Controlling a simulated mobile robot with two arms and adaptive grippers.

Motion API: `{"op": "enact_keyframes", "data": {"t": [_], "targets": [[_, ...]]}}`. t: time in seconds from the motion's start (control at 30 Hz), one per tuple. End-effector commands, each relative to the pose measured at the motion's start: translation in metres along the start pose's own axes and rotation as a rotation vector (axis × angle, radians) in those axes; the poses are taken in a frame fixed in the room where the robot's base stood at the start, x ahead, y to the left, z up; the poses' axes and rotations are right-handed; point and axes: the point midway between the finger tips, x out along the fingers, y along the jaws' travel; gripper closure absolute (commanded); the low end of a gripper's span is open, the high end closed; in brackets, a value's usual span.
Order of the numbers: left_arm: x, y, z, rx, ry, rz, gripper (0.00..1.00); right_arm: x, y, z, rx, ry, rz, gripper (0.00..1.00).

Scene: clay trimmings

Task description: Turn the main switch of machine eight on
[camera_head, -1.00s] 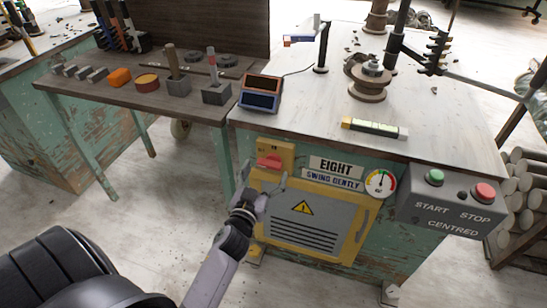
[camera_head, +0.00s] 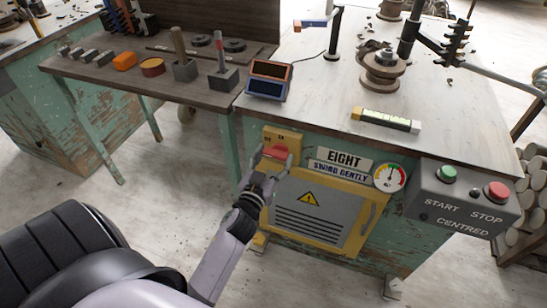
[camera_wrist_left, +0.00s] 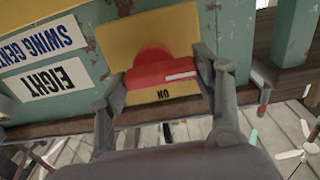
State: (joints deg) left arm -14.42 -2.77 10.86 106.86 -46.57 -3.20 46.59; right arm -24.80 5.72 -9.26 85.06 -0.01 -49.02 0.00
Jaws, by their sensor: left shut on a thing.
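The main switch is a red knob (camera_head: 275,152) on a yellow plate (camera_head: 284,134) at the upper left of machine eight's front. My left gripper (camera_head: 274,160) is shut on this red knob, one finger at each end. In the left wrist view the red knob (camera_wrist_left: 161,72) sits between the fingers (camera_wrist_left: 160,88), its bar roughly level. A white mark lies on the bar's right part, and an upside-down "ON" is printed on the plate below the bar. The "EIGHT" sign (camera_head: 344,158) is right of the switch. My right gripper is not in view.
A yellow vented panel (camera_head: 345,245) with a warning triangle is below the switch. A gauge (camera_head: 390,176) and a grey box (camera_head: 430,200) with green and red buttons are to the right. The bench top (camera_head: 320,105) holds a display and a level. A tool table (camera_head: 100,80) stands at left.

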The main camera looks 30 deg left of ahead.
Motion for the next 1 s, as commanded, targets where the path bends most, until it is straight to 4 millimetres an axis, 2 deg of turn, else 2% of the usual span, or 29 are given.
{"op": "enact_keyframes", "data": {"t": [0.3, 0.7, 1.0], "targets": [[0.000, 0.000, 0.000, 0.000, 0.001, 0.000, 0.68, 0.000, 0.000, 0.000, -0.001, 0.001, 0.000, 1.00], [0.000, 0.000, -0.002, 0.088, 0.001, 0.000, 0.68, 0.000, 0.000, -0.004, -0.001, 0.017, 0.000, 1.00], [0.000, 0.001, -0.004, 0.325, 0.002, 0.000, 0.68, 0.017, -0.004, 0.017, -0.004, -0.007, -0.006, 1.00]]}}
